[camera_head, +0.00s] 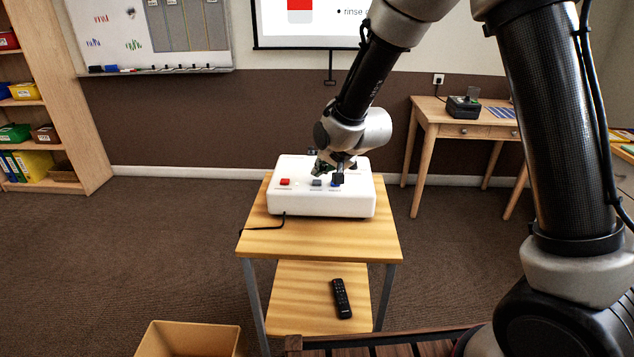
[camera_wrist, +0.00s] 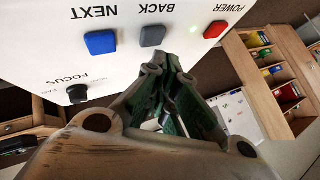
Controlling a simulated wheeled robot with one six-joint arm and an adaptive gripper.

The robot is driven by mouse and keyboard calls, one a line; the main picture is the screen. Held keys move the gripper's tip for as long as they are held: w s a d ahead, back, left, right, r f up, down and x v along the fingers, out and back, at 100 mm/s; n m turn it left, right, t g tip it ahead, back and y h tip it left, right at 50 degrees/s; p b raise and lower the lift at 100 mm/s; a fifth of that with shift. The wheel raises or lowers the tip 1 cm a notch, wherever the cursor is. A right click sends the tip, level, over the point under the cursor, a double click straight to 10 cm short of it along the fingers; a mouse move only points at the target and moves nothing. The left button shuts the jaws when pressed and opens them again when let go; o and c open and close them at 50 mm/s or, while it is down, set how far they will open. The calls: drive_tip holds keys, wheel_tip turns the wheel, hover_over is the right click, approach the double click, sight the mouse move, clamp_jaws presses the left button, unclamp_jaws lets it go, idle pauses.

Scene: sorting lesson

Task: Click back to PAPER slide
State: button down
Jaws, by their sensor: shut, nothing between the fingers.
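A white projector (camera_head: 322,201) stands on a small wooden table. Its buttons are a red POWER button (camera_wrist: 215,29), a grey BACK button (camera_wrist: 152,36) and a blue NEXT button (camera_wrist: 101,42). A black FOCUS knob (camera_wrist: 78,93) also shows in the wrist view. In the head view the grey button (camera_head: 317,183) is visible below my gripper (camera_head: 325,168). My gripper (camera_wrist: 163,62) is shut and empty, its tips just beside the BACK button in the wrist view. I cannot tell whether they touch the projector. The projection screen (camera_head: 330,24) shows a red picture and the word "rinse", mostly cropped.
A black remote (camera_head: 341,298) lies on the table's lower shelf (camera_head: 290,310). A tan bin (camera_head: 190,340) stands on the floor at the front. A desk (camera_head: 452,119) with a dark device (camera_head: 463,107) is at right. A bookcase (camera_head: 70,95) stands at left.

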sight(320, 180)
drive_tip(key=shift+f, duration=0.1)
drive_tip(key=shift+f, duration=0.35)
drive_tip(key=shift+f, duration=0.4)
idle(0.6)
drive_tip(key=shift+r, duration=0.85)
drive_tip(key=shift+r, duration=0.1)
drive_tip(key=shift+r, duration=2.45)
